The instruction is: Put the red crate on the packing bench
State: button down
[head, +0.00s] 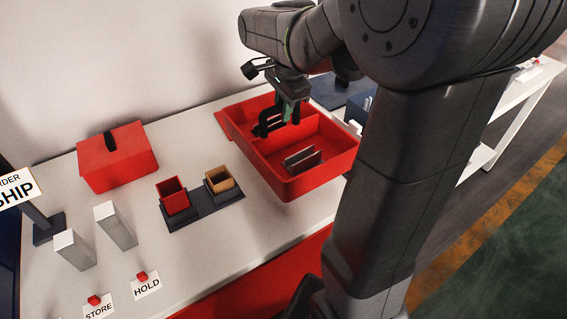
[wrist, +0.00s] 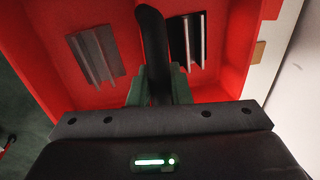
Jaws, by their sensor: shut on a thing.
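The red crate (head: 318,184) is an open two-compartment tray with a black handle over its middle. It is at the right part of the white bench (head: 235,238), with grey finned parts inside. My gripper (head: 285,113) is over the crate's middle, shut on the black handle. In the wrist view the handle (wrist: 152,40) stands between the green finger pads, with red crate walls (wrist: 30,42) around it. I cannot tell whether the crate's underside touches the bench.
A red lidded box (head: 118,165) stands at the back left. A dark base (head: 207,208) holds a small red bin (head: 173,198) and a tan bin (head: 219,181), close left of the crate. Two white blocks (head: 115,226), red buttons (head: 142,276) and a SHIP sign (head: 15,188) are farther left.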

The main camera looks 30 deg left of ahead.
aim_at(283, 139)
notch_tip(283, 139, down, 9)
jog(key=shift+f, duration=0.1)
jog(key=c, duration=1.3)
grip_release()
jog(key=shift+c, duration=0.2)
notch_tip(283, 139, up, 12)
jog(key=s+d, duration=0.1)
jog(key=d, duration=0.1)
jog(key=shift+d+f, duration=0.1)
